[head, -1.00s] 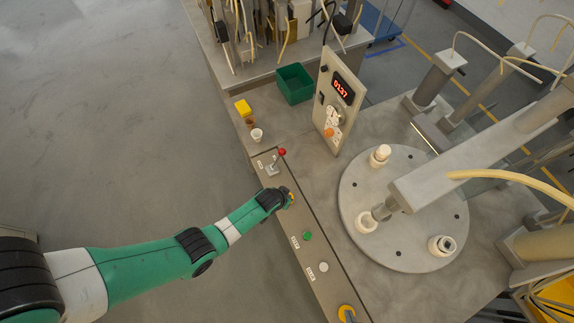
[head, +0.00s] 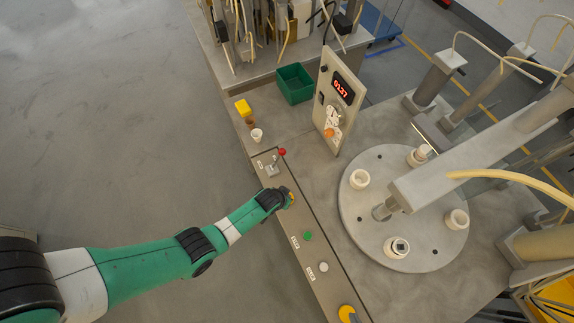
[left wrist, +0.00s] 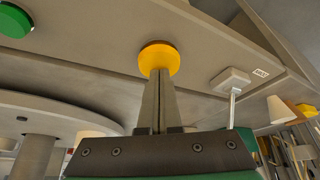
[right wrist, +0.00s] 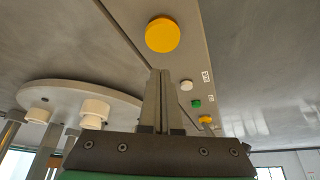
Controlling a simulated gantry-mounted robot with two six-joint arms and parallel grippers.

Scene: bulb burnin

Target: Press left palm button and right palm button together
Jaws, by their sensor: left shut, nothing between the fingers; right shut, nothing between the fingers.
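The left palm button is a yellow dome on the sloping control panel; it fills the top middle of the left wrist view (left wrist: 159,57) and is mostly covered in the head view. My left gripper (left wrist: 160,75) is shut and empty, its fingertips at the button's lower edge; whether they touch cannot be told. The right palm button is a yellow dome near the panel's near end in the head view (head: 345,312), also in the right wrist view (right wrist: 162,35). My right gripper (right wrist: 159,73) is shut and empty, its tips pointing at the button with a small gap in the picture.
Between the palm buttons are a green button (head: 307,236) and a white button (head: 323,267). A red-knobbed lever (head: 282,152) stands beyond the left button. The round turntable (head: 350,207) with several sockets lies right of the panel, below a grey beam (head: 440,178).

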